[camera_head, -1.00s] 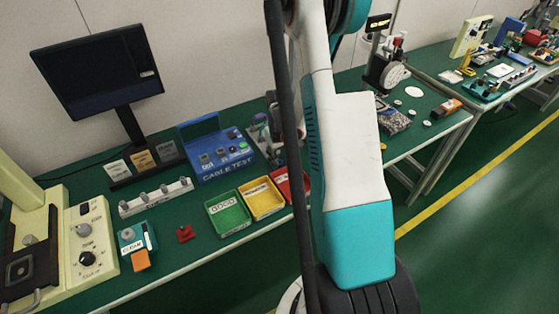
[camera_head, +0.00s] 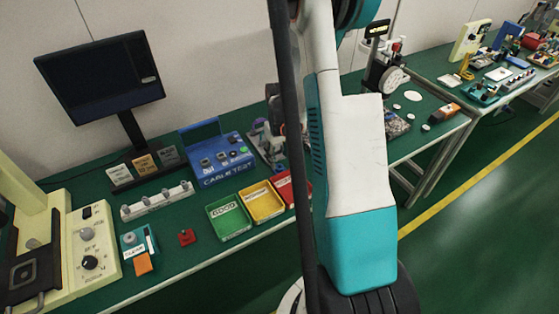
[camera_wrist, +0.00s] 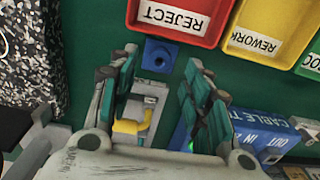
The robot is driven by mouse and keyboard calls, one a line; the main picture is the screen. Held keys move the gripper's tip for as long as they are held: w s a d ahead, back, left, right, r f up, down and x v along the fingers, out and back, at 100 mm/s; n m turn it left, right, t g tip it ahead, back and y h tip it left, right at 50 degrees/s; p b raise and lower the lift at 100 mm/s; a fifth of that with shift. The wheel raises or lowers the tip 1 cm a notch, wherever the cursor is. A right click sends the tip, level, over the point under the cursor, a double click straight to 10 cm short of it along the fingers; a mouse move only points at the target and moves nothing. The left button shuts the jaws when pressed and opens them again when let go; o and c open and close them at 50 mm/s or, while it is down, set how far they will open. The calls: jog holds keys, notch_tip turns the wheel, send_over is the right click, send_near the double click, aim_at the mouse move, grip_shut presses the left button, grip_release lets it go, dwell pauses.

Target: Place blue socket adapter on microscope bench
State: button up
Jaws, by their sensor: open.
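In the wrist view a small blue block with a dark round hole, which looks like the blue socket adapter (camera_wrist: 158,55), sits on the green bench top just below the red REJECT tray. My gripper (camera_wrist: 161,62) is open, with one finger to each side of the adapter in the picture. I cannot tell how far above it the fingertips are, and no contact shows. In the head view my arm hides the gripper, and the adapter does not show. No microscope is clearly recognisable, so I cannot tell which surface is the microscope bench.
The red REJECT tray (camera_wrist: 180,18), yellow REWORK tray (camera_wrist: 268,28) and blue cable tester (camera_wrist: 262,130) are close by. A clamp fixture with a yellow handle (camera_wrist: 140,120) lies between the fingers in the picture. Another green table (camera_head: 425,103) stands right of my arm.

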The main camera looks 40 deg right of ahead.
notch_tip(320, 180, up, 8)
jog(key=p, duration=0.2)
jog(key=shift+f, duration=0.1)
dwell(1.4)
